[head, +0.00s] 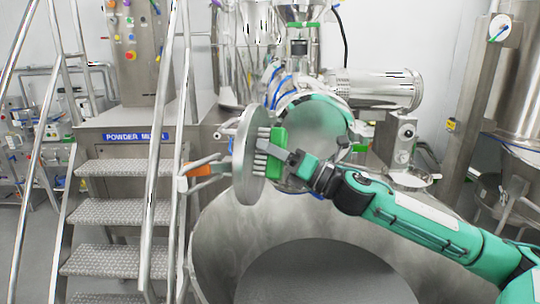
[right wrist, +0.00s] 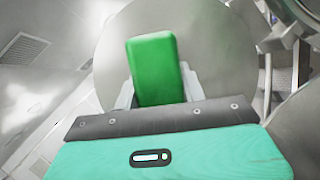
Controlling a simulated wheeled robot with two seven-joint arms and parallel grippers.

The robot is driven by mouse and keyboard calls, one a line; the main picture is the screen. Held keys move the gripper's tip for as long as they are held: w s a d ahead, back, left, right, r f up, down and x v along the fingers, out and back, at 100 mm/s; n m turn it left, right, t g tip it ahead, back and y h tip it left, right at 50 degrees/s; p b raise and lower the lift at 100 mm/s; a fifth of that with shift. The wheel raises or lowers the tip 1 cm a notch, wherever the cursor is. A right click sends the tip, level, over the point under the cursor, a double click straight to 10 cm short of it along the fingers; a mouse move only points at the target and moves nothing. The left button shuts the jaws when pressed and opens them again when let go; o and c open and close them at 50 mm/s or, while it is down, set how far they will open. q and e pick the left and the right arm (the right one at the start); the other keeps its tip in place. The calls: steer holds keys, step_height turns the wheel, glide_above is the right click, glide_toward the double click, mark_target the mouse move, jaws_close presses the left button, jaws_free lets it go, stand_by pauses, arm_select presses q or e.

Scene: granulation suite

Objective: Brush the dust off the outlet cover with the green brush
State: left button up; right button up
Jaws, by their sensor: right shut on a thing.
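The outlet cover (head: 244,172) is a round steel disc, seen nearly edge-on, swung open left of the round outlet opening in the head view. My right gripper (head: 292,158) is shut on the green brush (head: 278,140). The brush's pale bristles point left at the cover's face and appear to touch or nearly touch it. In the right wrist view, the green brush back (right wrist: 153,68) stands between the fingers, with the broad grey cover (right wrist: 205,42) behind it. I cannot make out dust on the cover. My left gripper is not in view.
An orange-tipped handle (head: 196,169) sticks out left of the cover. Steel steps (head: 115,212) with handrails stand at left. A large steel vessel (head: 225,230) lies below. A horizontal steel cylinder (head: 378,90) and a small weighing-like unit (head: 398,140) stand behind my right arm.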

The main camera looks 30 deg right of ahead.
steer(key=shift+w+d, duration=0.7)
steer(key=shift+d, duration=0.1)
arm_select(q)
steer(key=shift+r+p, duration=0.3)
arm_select(e)
steer(key=shift+w+d, duration=1.35)
steer(key=shift+d, duration=0.05)
